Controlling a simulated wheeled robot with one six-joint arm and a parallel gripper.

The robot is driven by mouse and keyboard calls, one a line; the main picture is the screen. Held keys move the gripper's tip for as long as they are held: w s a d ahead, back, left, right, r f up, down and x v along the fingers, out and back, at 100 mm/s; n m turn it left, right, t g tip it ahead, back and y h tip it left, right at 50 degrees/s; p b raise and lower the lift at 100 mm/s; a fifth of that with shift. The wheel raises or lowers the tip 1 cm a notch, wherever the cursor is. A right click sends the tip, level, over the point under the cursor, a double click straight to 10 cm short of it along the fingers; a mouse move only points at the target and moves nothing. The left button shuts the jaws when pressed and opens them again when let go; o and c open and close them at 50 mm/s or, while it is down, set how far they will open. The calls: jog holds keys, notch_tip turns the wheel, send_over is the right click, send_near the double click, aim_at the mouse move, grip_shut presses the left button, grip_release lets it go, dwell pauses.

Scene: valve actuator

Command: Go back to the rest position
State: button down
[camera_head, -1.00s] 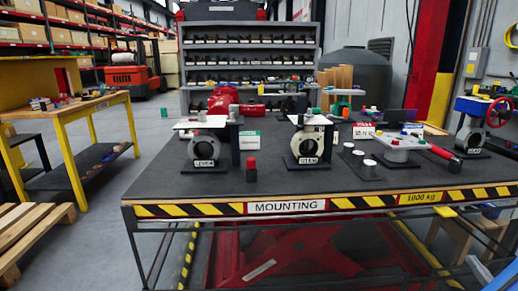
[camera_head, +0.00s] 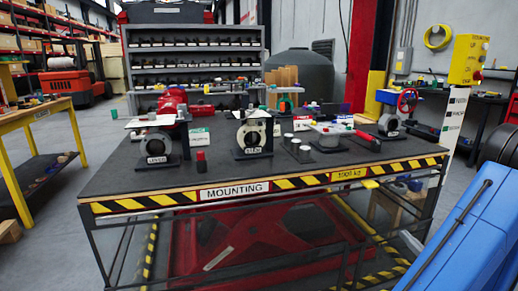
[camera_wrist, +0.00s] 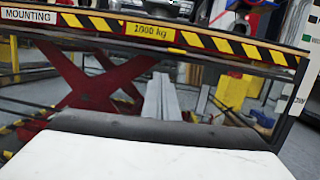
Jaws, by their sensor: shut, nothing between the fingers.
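My gripper (camera_wrist: 161,97) shows in the wrist view as two grey fingers side by side, closed with nothing between them. Its pale body fills the bottom of that view. It points at the front of the mounting table, whose striped edge (camera_wrist: 215,43) crosses the top of the view; no table object is at the fingers. In the head view the mounting table (camera_head: 130,187) stands in the middle with its striped front edge. My gripper is not visible in the head view.
The table holds a lever valve (camera_head: 157,147), a gear valve (camera_head: 254,134), a red-capped post (camera_head: 201,162) and a valve with a red handwheel (camera_head: 391,122). A yellow workbench (camera_head: 40,112) stands left, with floor between. A large blue object (camera_head: 470,240) fills the lower right.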

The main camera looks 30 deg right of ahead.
jog(key=w+a+r+n+g+y, duration=0.25)
jog(key=w+a+n+y, duration=0.2)
jog(key=a, duration=0.45)
jog(key=w+a+r+n+g+y, duration=0.1)
jog(key=w+a+n+g+y, duration=0.25)
jog(key=w+a, duration=0.35)
jog(key=w+a+r+n+g+y, duration=0.2)
jog(key=w+a+n+y, duration=0.25)
jog(key=a, duration=0.55)
jog(key=s+a+n+g+h, duration=0.1)
jog(key=s+a+n+g, duration=0.15)
jog(key=a+n, duration=0.35)
jog(key=s+a+n+g+h, duration=0.1)
jog(key=s+a+n+g, duration=0.2)
jog(key=a, duration=0.5)
jog(key=s+a+n+g+h, duration=0.1)
jog(key=a+n+g, duration=0.4)
jog(key=a, duration=0.2)
jog(key=s+a+r+n+t+h, duration=0.3)
jog(key=s+r+n+h, duration=0.2)
jog(key=n, duration=0.6)
jog(key=shift+s+r+h, duration=0.2)
jog(key=shift+s+h, duration=0.5)
jog(key=shift+h, duration=0.15)
